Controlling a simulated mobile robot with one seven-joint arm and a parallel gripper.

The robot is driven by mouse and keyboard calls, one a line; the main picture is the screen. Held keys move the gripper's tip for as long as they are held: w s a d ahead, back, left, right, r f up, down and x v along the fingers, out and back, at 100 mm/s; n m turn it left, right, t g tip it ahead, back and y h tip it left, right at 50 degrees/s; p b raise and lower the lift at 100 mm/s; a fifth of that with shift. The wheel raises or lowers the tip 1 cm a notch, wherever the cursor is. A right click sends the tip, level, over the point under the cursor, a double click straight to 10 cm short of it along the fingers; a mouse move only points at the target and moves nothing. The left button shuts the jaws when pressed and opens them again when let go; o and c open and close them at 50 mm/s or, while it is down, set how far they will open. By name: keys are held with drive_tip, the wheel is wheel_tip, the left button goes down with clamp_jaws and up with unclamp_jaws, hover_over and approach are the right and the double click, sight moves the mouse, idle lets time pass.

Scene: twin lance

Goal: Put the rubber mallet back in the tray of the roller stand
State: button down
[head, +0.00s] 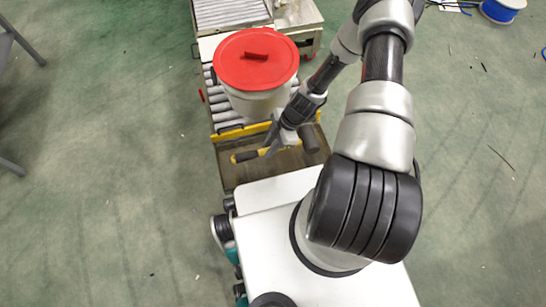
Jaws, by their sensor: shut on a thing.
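The rubber mallet has a black head (310,139) on the right and a yellow and black handle (246,156) pointing left. My gripper (271,148) is shut on its handle, between the head and the grip end. The brown tray (230,179) of the roller stand (208,99) lies under the mallet in this view. Whether the mallet touches the tray or hangs above it, I cannot tell. My gripper and the mallet hide part of the tray.
A white bucket (250,107) with a red lid (240,72) stands on the rollers, close behind my gripper. A yellow bar (229,134) crosses the stand between rollers and tray. A blue spool (502,9) lies at the top right. The green floor either side is mostly clear.

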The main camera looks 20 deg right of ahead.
drive_tip(key=shift+f+b, duration=0.9)
drive_tip(key=shift+f, duration=2.6)
drive_tip(key=shift+f, duration=0.1)
drive_tip(key=c, duration=1.6)
unclamp_jaws()
drive_tip(key=shift+o, duration=0.2)
drive_tip(key=p+v, duration=0.3)
drive_tip(key=v, duration=0.9)
drive_tip(key=shift+w, duration=0.1)
